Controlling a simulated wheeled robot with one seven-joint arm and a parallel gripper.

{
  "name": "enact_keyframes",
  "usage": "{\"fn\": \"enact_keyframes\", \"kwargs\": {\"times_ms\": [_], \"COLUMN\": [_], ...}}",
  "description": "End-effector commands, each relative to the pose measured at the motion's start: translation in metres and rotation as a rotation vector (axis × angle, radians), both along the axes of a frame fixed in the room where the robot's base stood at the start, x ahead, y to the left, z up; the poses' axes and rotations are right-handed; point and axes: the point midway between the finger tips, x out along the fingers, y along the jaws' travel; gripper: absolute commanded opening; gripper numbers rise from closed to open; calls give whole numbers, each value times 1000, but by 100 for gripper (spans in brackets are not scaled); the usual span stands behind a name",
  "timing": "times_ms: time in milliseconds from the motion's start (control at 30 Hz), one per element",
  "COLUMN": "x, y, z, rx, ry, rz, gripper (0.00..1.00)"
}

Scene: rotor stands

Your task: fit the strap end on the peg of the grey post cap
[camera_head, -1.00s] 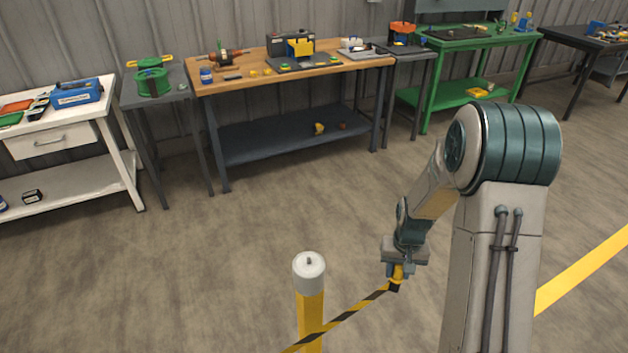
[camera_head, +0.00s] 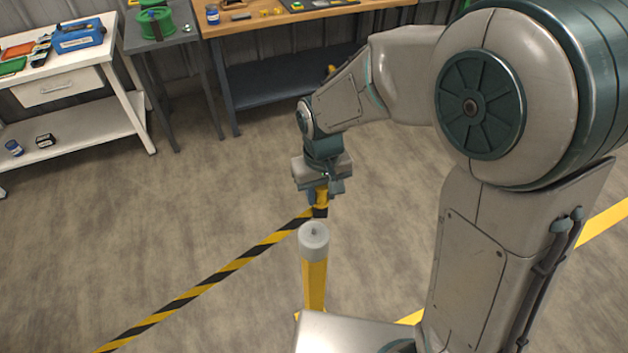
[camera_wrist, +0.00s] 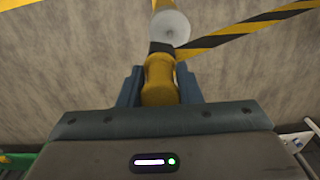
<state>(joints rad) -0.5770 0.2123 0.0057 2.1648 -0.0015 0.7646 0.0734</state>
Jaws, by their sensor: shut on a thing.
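My gripper (camera_head: 321,192) is shut on the yellow strap end (camera_wrist: 160,78), which has a black tip. In the head view the strap end hangs just behind and above the grey post cap (camera_head: 314,238). The cap tops a yellow post (camera_head: 314,285) and has a small peg (camera_head: 315,231) on its top. In the wrist view the cap (camera_wrist: 170,27) shows just beyond the strap end's tip, overlapping it in the picture. I cannot tell whether they touch. The yellow-black strap (camera_head: 215,280) runs from the strap end down to the lower left.
A white workbench (camera_head: 75,95) with a blue toolbox (camera_head: 78,38) stands at the back left. A wooden-topped bench (camera_head: 260,24) is at the back. Yellow floor tape (camera_head: 603,222) lies at the right. The floor around the post is mostly clear.

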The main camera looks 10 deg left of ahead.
Motion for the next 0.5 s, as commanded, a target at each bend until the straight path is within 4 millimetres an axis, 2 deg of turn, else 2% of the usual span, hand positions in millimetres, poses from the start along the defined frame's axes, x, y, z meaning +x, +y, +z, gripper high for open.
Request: {"fn": "enact_keyframes", "kwargs": {"times_ms": [33,167,500], "x": [-7,-15,-16], "y": [6,12,13], "z": [10,16,2], "rx": [1,1,1], "ry": [-2,0,1], "rz": [20,42,45], "gripper": [4,4,4]}}
